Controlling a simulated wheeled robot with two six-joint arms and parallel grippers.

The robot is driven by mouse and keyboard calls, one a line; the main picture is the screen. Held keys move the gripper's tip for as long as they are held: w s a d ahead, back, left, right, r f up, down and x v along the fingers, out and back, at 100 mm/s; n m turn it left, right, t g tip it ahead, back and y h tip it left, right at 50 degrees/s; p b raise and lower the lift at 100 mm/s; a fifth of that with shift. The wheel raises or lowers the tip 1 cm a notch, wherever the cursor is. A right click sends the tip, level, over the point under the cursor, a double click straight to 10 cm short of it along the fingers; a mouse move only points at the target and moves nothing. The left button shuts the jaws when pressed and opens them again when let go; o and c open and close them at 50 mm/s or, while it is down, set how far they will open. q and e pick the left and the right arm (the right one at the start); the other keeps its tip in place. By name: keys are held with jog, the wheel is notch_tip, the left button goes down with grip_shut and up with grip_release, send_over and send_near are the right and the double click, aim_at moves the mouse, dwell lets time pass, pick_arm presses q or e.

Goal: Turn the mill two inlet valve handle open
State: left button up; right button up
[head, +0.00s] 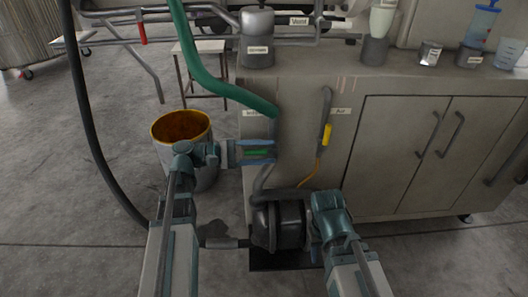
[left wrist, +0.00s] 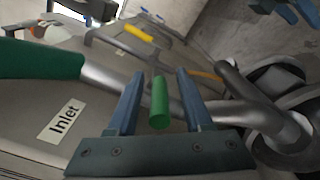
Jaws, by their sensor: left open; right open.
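The inlet valve handle is a short green bar; it shows in the head view (head: 257,153) on the pipe at the left end of the grey cabinet. In the left wrist view, the green handle (left wrist: 160,103) stands between my two blue fingers with gaps on both sides. My left gripper (head: 258,152) is open around the handle, and its fingers also show in the left wrist view (left wrist: 160,95). An "Inlet" label (left wrist: 62,120) is beside the pipe. My right gripper (head: 314,240) is low beside the black pump, away from the handle; its fingertips are mostly hidden.
A green hose (head: 215,85) runs down to the inlet pipe. A yellow lever (head: 326,135) hangs on the cabinet front to the right. The black pump (head: 280,225) sits on the floor below. A yellow-rimmed drum (head: 183,120) stands left of my left gripper.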

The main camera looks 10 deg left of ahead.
pick_arm(q)
grip_shut()
jog(key=shift+s, duration=0.1)
jog(key=shift+s+d+f, duration=0.1)
jog(key=shift+s, duration=0.05)
dwell(1.2)
